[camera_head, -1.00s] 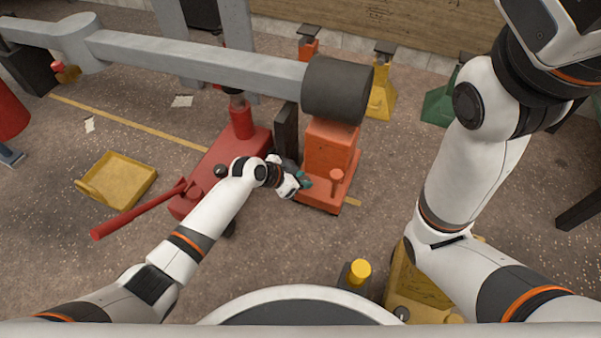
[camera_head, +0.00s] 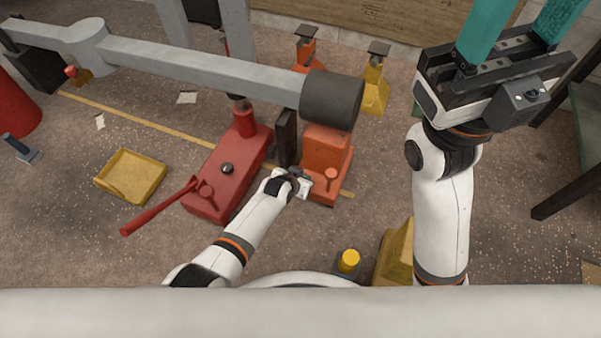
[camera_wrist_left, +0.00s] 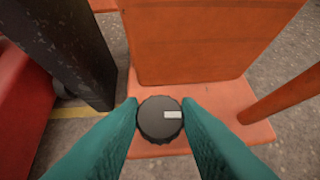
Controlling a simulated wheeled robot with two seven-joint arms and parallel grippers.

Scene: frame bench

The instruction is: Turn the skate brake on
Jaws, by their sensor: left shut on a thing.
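The orange skate (camera_head: 326,152) stands on the floor under the dark cylinder at the end of the grey beam. A round black ribbed knob (camera_wrist_left: 160,122) with a white mark shows in the left wrist view, in front of the skate's orange upright (camera_wrist_left: 195,40). The mark lies on the knob's right side. My left gripper (camera_head: 304,188) is at the skate's front left; its fingers are hard to see there. In the left wrist view its teal fingers are shut on the knob's two sides. My right gripper (camera_head: 520,28) is raised at the upper right, its teal fingers apart and empty.
A red jack (camera_head: 226,172) with a long red handle (camera_head: 158,207) stands left of the skate. A dark upright post (camera_head: 286,138) is close beside it. An orange lever (camera_wrist_left: 280,95) rises at the skate's right. A yellow tray (camera_head: 131,177) lies on the floor at left.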

